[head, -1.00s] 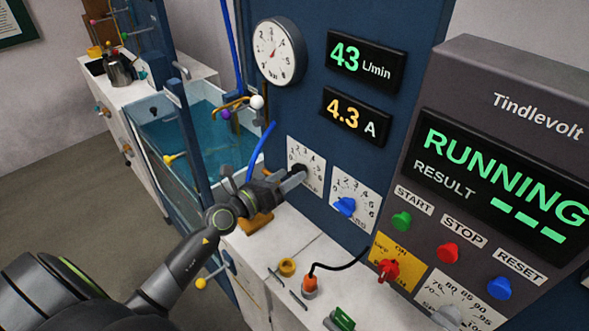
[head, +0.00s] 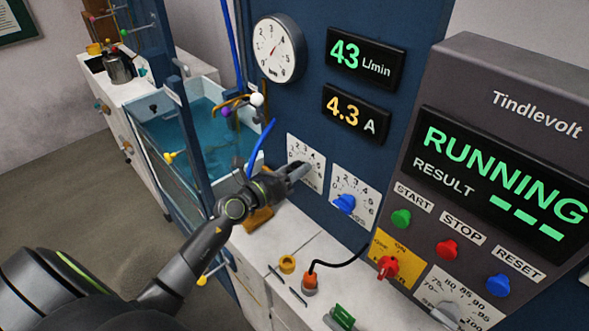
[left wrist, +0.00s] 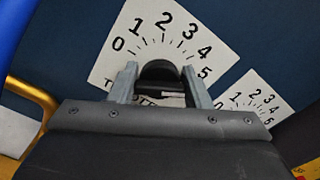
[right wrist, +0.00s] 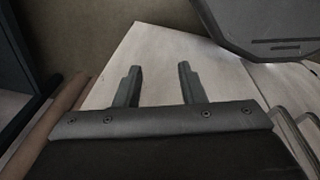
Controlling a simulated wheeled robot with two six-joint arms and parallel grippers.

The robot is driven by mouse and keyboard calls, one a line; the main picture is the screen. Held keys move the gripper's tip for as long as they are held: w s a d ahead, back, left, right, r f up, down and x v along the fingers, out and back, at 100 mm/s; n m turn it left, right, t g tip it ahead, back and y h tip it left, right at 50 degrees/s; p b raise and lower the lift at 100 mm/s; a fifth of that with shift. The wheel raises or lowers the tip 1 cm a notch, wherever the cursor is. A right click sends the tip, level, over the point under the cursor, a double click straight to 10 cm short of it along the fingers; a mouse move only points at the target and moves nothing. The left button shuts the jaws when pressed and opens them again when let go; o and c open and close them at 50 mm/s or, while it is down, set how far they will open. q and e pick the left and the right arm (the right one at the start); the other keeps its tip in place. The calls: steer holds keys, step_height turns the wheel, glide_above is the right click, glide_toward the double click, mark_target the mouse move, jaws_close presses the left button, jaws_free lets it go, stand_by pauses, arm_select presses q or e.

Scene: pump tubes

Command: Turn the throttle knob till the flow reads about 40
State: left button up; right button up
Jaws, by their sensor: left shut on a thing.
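The black throttle knob (left wrist: 159,73) sits on a white dial plate (left wrist: 112,62) marked 0 to 5, with its lettering partly covered. In the left wrist view, my left gripper's fingers are on either side of the knob, shut on it. In the head view, the left gripper (head: 303,170) reaches the left dial plate (head: 297,150) and hides the knob. The flow display (head: 362,62) reads 43 L/min. My right gripper (right wrist: 160,70) is open and empty, seen only in the right wrist view.
A blue knob (head: 344,204) on a similar dial is just right. A 4.3 A display (head: 355,114), a pressure gauge (head: 277,48) and a Tindlevolt console (head: 510,130) reading RUNNING are nearby. A blue hose (head: 260,148) passes left of the dial.

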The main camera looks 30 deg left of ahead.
arm_select(q)
steer(key=shift+r+n+p, duration=0.15)
steer(key=shift+n+p, duration=0.25)
steer(key=shift+p, duration=0.2)
steer(key=shift+n+p, duration=0.35)
steer(key=shift+n, duration=0.15)
steer(key=o, duration=1)
steer(key=shift+s+a+f, duration=0.1)
steer(key=shift+f, duration=0.1)
steer(key=shift+b+v, duration=3.35)
steer(key=shift+v, duration=5.2)
